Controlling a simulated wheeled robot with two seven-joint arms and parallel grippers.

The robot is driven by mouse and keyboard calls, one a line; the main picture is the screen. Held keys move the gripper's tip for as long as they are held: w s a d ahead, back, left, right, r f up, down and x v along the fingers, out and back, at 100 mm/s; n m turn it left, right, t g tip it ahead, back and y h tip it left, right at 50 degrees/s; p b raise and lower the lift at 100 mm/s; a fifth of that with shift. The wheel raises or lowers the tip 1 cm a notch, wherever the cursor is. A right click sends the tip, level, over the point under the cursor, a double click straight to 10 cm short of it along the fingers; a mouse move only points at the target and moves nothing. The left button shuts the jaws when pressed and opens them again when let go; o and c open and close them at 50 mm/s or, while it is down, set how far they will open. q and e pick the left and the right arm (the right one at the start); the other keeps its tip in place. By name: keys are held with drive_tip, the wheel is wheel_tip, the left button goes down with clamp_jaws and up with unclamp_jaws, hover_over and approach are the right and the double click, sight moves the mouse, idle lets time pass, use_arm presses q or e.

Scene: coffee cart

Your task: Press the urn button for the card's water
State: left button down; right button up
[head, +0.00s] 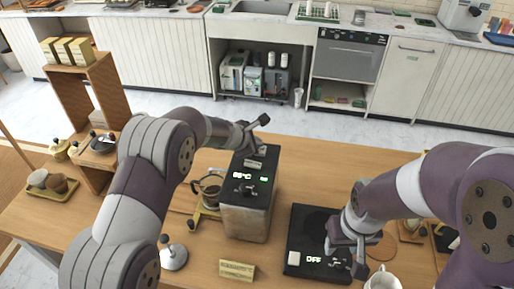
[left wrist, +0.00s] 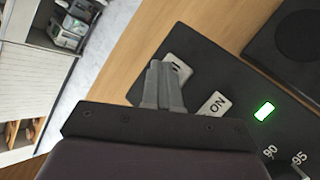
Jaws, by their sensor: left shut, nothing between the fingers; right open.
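The urn (head: 245,215) is a metal box with a black top, standing mid-table. Its top carries a lit temperature readout, a dial and white buttons at the far end. In the left wrist view I see a white ON button (left wrist: 214,106), a lit green indicator (left wrist: 264,111) and a second white button (left wrist: 179,70) partly hidden by my fingers. My left gripper (left wrist: 165,75) is shut and empty, its tips over that second button; contact cannot be told. A small tan card (head: 237,269) stands at the front, its text unreadable. My right gripper (head: 347,247) is open above the black scale.
A glass carafe (head: 209,188) stands left of the urn. The black scale (head: 301,225) is to the right, with a white cup (head: 382,279) at the front. A wooden shelf (head: 104,92) and a tray (head: 50,187) occupy the left side.

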use_arm(q)
drive_tip(key=shift+f, duration=0.25)
drive_tip(key=shift+r, duration=0.15)
drive_tip(key=shift+r+p, duration=0.75)
drive_tip(key=shift+r, duration=0.15)
wheel_tip(320, 180, up, 5)
drive_tip(key=p, duration=0.4)
drive_tip(key=shift+r+p, duration=0.1)
drive_tip(key=shift+p, duration=0.2)
idle(0.4)
